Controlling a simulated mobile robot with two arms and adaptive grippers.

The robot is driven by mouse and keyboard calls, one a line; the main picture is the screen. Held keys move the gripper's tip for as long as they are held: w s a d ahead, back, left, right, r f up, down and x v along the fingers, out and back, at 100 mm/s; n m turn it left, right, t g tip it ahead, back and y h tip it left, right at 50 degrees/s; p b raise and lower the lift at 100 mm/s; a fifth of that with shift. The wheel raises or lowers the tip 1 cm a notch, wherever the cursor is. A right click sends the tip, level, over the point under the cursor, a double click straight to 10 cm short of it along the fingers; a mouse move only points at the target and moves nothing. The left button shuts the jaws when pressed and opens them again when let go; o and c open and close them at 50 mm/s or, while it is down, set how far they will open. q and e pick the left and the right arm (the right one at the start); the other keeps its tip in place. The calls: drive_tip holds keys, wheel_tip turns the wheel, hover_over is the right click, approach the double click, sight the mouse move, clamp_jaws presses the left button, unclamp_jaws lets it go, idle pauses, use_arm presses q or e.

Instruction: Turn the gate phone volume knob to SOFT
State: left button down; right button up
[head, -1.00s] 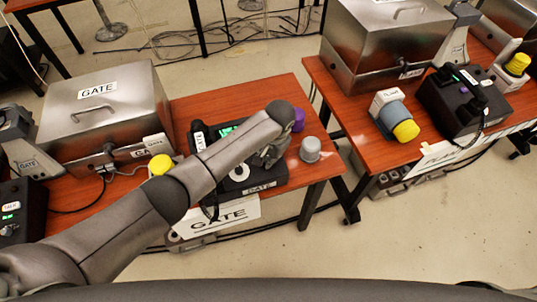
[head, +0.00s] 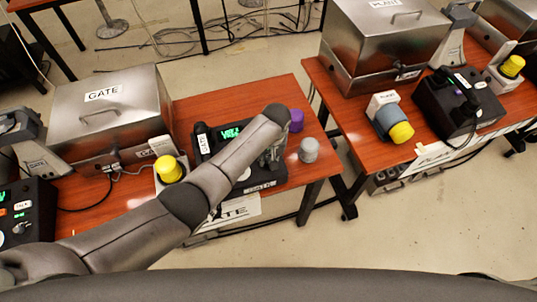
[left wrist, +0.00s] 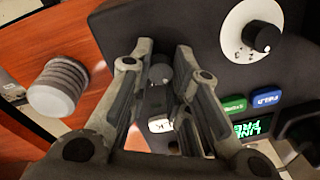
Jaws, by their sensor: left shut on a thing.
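The gate phone is a black box (head: 203,143) with a lit green screen (head: 231,132), on the left table. Its panel shows close up in the left wrist view (left wrist: 215,75). My left gripper (head: 268,160) is over the right part of the phone. In the left wrist view, my left gripper (left wrist: 165,58) is shut on a small dark knob (left wrist: 160,76). A white label (left wrist: 160,125) by it is partly hidden, so I cannot read the knob's setting. A separate white dial with a black knob (left wrist: 262,38) is beside it. My right gripper is out of view.
A metal GATE box (head: 105,100) and a yellow knob (head: 170,168) are to the left. A second table (head: 335,92) bears similar devices.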

use_arm(q)
drive_tip(key=shift+w+r, duration=0.15)
idle(0.3)
drive_tip(key=c, duration=1.3)
unclamp_jaws()
wheel_tip(320, 180, up, 12)
drive_tip(key=s+d, duration=0.1)
drive_tip(key=shift+s, duration=0.1)
